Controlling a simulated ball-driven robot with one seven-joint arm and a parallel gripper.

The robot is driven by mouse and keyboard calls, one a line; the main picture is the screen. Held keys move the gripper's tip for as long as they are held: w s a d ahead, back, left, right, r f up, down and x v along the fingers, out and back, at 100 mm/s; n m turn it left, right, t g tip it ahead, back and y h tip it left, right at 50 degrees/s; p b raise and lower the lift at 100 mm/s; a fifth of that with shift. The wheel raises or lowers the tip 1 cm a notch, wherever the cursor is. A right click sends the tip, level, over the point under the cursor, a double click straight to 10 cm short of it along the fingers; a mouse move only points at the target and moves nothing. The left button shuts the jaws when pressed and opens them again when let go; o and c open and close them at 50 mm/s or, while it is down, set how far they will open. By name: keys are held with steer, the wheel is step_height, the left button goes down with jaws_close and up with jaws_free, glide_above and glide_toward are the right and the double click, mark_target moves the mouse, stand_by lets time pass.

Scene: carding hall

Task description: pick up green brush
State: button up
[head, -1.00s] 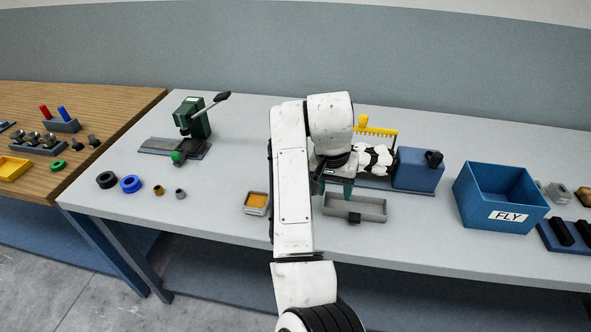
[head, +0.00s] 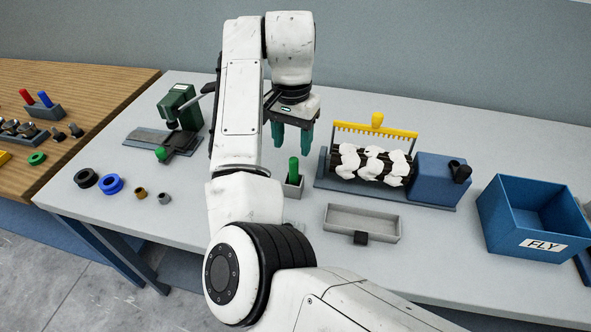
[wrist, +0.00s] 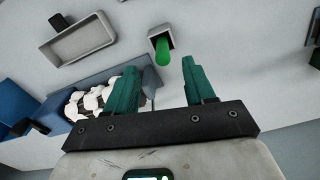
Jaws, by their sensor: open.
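The green brush (head: 293,170) stands upright in a small grey square holder (head: 294,187) on the grey bench, just right of my arm in the head view. In the wrist view the green brush (wrist: 162,52) and its holder (wrist: 167,33) lie beyond the fingertips, near the gap between them. My gripper (head: 292,150) has two teal fingers pointing down, above and slightly behind the brush. It is open and empty. It also shows in the wrist view (wrist: 163,75). The brush's lower end is hidden in the holder.
A carding machine (head: 370,165) with white fluff and a yellow comb (head: 375,128) stands to the right. A shallow grey tray (head: 345,224) lies in front of it. The blue FLY bin (head: 510,225) is farther right. A green lever press (head: 183,108) stands at left.

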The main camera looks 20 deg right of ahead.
mark_target(293, 159)
step_height(293, 159, down, 4)
steer(key=shift+w+d+f+b, duration=0.1)
steer(key=shift+b, duration=0.3)
steer(key=shift+w+d+f+p, duration=0.1)
steer(key=shift+w+f+p, duration=0.15)
steer(key=shift+f, duration=1.05)
steer(key=shift+w+d+f+p, duration=0.1)
steer(key=shift+f+p, duration=0.1)
steer(key=shift+f, duration=1.1)
steer(key=shift+c, duration=0.2)
jaws_close()
